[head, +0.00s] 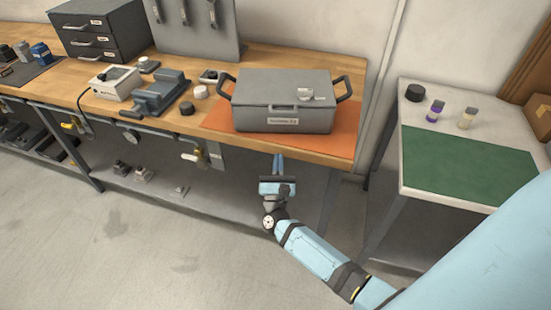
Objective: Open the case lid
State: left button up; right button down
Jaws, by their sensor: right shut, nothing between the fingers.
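The grey case (284,100) sits on an orange mat (345,141) on the wooden workbench. Its lid (265,88) is shut, with a small latch or handle at the front edge and a label on the front. Black handles stick out at both sides. My right gripper (278,158) is shut and empty, with its fingers pointing toward the bench. In the picture it is just below the case front, near the bench's front edge, apart from the case. My left gripper is out of view.
The wooden bench (225,138) holds a vise (160,95), a white device (117,82), several small parts and a drawer cabinet (98,28). A side table (405,160) with a green mat (468,163) stands at the right. Open floor lies in front of the bench.

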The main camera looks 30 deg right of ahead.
jog(key=p, duration=0.2)
send_near(280, 104)
jog(key=w+d, duration=0.2)
jog(key=shift+w+r+p, duration=0.2)
jog(key=shift+r, duration=0.35)
jog(key=shift+w+r+p, duration=0.15)
jog(key=shift+r+p, duration=0.05)
jog(key=shift+r, duration=0.35)
jog(key=shift+r+y, duration=0.1)
jog(key=shift+y, duration=0.2)
